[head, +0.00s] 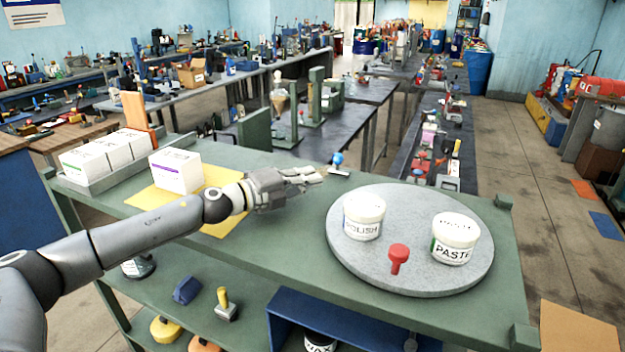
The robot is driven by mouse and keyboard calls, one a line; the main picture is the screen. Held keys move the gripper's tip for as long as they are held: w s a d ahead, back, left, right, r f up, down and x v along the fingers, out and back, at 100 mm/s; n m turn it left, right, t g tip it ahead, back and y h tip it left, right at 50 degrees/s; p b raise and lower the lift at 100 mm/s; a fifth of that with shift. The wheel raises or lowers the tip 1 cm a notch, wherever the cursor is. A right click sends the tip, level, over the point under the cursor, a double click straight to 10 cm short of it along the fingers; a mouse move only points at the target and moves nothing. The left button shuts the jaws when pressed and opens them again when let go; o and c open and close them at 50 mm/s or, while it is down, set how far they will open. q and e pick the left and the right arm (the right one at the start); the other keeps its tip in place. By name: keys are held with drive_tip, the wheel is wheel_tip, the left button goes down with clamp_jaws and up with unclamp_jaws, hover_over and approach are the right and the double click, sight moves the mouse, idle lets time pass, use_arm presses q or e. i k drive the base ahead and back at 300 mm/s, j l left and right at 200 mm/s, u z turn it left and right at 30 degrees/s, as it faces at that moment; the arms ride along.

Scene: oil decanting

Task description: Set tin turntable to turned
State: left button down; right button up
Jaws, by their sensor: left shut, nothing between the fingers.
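The tin turntable (340,254) is a round grey disc on the right part of the green bench. A white tin marked POLISH (364,218) stands on its back left, and a white tin marked PASTE (454,240) stands on its right. A red knob (398,256) stands up near the disc's front middle. My left gripper (318,176) is shut and empty above the bench, to the left of the turntable and apart from it. My right gripper is not in view.
A blue-knobbed tool (338,162) lies at the bench's back edge, close to my left gripper. A white box (176,171) stands on a yellow mat (150,198). More white boxes (128,146) stand in a tray at the left. The bench's front middle is clear.

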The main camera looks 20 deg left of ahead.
sight(400, 260)
drive_tip(key=k+j, duration=1.15)
drive_tip(key=k, duration=0.15)
